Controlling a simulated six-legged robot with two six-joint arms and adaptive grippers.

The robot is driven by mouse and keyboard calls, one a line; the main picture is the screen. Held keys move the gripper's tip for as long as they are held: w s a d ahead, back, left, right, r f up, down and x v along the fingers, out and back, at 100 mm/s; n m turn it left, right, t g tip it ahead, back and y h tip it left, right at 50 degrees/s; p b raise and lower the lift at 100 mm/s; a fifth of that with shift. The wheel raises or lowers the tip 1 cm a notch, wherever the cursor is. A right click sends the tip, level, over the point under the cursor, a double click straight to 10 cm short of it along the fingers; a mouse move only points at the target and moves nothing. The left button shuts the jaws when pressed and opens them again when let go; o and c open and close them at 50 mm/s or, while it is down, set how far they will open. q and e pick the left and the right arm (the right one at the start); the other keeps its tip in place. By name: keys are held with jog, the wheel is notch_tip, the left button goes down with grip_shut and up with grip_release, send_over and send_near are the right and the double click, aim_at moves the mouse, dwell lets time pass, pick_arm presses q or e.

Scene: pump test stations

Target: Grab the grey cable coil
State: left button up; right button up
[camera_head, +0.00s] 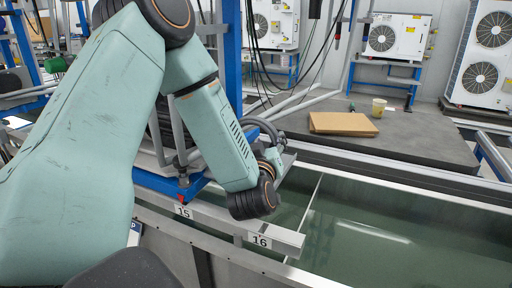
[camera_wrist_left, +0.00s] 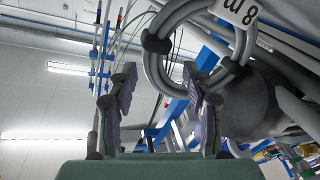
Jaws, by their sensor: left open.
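The grey cable coil (camera_head: 270,128) shows in the head view as a dark grey loop just beyond my left wrist, partly hidden by my arm. In the left wrist view the coil (camera_wrist_left: 152,72) is large at upper right, with dark ties and a white tag reading "8 m" (camera_wrist_left: 240,11). My left gripper (camera_wrist_left: 160,108) is open, with one finger on each side. The coil's lower left part shows between and above the fingers, close to the right finger; I cannot tell whether they touch. My right gripper is not in view.
A water tank (camera_head: 365,225) with metal rims lies below and right of my left arm. A blue frame (camera_head: 165,185) stands behind the arm. White fan units stand farther back.

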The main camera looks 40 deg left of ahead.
aim_at(271, 135)
pick_arm(q)
jog(key=x, duration=0.2)
jog(key=b+x, duration=0.1)
jog(key=x, duration=0.1)
jog(key=shift+w+r, duration=0.1)
jog(key=shift+r, duration=0.1)
jog(key=shift+d+r, duration=0.1)
jog(key=shift+c, duration=0.2)
jog(key=shift+c, duration=0.8)
grip_shut()
jog(key=shift+r, duration=0.1)
